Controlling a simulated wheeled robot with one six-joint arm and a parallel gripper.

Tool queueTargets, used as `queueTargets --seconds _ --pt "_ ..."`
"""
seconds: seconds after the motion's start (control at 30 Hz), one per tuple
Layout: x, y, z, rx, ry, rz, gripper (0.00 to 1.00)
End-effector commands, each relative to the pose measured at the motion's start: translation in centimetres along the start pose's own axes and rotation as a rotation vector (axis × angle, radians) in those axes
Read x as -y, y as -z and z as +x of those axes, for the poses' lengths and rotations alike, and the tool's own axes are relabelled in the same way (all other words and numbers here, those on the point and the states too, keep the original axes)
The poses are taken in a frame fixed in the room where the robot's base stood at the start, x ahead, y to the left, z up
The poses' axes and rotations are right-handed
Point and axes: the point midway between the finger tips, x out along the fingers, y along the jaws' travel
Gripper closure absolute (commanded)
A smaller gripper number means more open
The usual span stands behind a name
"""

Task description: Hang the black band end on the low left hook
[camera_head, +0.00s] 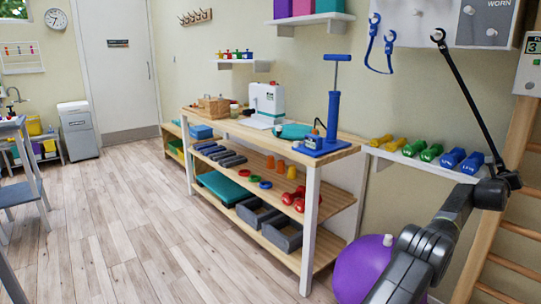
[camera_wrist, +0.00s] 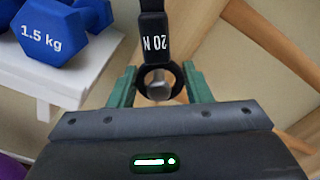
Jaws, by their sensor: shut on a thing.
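The black band (camera_head: 466,98) runs taut and slanting from a hook (camera_head: 437,35) on the upper board down to my gripper (camera_head: 505,181). In the wrist view its lower end, a black ring (camera_wrist: 143,94) under a strap marked 20 N (camera_wrist: 154,42), sits between the green fingertips of my gripper (camera_wrist: 158,88). My gripper is shut on this band end. A grey metallic peg (camera_wrist: 160,86) shows through the ring opening; I cannot tell whether the ring is around it or only in front of it. The low left hook cannot be made out for certain in the head view.
Wooden wall bars (camera_head: 494,226) stand close at the right. A white shelf (camera_head: 411,159) with blue dumbbells (camera_head: 461,163) is just left of my gripper. A blue band (camera_head: 371,45) hangs on the board. A purple ball (camera_head: 364,268) lies below.

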Motion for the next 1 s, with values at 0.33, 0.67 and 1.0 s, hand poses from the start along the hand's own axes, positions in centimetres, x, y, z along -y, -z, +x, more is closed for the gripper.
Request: queueTargets --seconds 0.33,0.67,1.0 --pt "0.03 0.2 0.2 -0.005 -0.001 0.002 1.0" --pt "-0.04 0.11 0.23 -0.004 -0.002 0.001 1.0" --pt "-0.05 -0.52 0.23 -0.004 -0.002 0.0 1.0"
